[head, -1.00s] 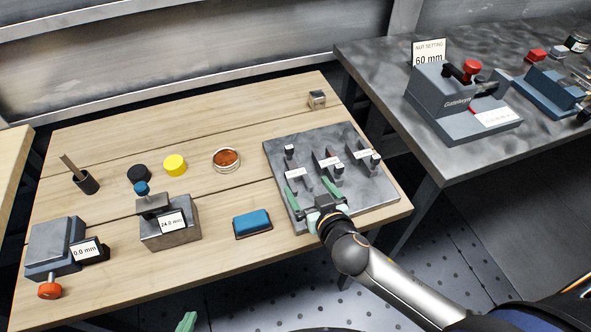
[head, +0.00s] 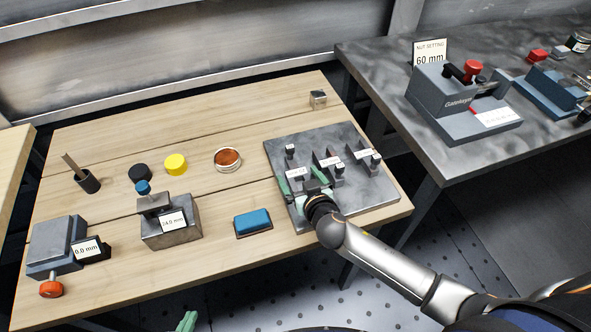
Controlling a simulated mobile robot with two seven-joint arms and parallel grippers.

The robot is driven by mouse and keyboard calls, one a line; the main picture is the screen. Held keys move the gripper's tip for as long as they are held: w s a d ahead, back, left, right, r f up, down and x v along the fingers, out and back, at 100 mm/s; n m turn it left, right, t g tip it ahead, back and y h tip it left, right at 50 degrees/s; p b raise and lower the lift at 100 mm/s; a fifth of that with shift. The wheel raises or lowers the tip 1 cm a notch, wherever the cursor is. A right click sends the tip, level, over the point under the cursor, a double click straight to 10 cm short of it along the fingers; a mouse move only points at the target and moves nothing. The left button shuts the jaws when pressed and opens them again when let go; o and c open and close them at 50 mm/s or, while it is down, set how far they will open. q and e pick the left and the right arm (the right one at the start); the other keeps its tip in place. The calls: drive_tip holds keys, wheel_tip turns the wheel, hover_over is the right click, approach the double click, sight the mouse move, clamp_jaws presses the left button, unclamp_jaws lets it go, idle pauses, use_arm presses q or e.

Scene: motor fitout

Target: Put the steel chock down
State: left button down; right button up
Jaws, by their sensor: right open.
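My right gripper (head: 302,181) is open low over the near left part of the dark steel plate (head: 370,200). Its two green fingers stand apart on either side of the left white-labelled station (head: 296,173). Small steel pieces stand on the plate, one at the back left (head: 290,150) and one by the middle label (head: 340,168). A small steel block (head: 318,99) sits alone at the back right of the wooden bench. I cannot tell which piece is the chock; the wrist hides part of the plate. Only a green tip of my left gripper (head: 187,322) shows at the bottom edge.
On the wooden bench (head: 110,275) are a 24.0 mm block (head: 180,238), a 0.0 mm fixture (head: 55,243), a blue pad (head: 253,221), a copper-coloured dish (head: 228,159) and black and yellow caps. A grey bench with a nut-setting fixture (head: 455,105) stands right.

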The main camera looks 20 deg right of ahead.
drive_tip(key=shift+c, duration=0.2)
clamp_jaws()
idle(0.5)
drive_tip(key=shift+r, duration=0.15)
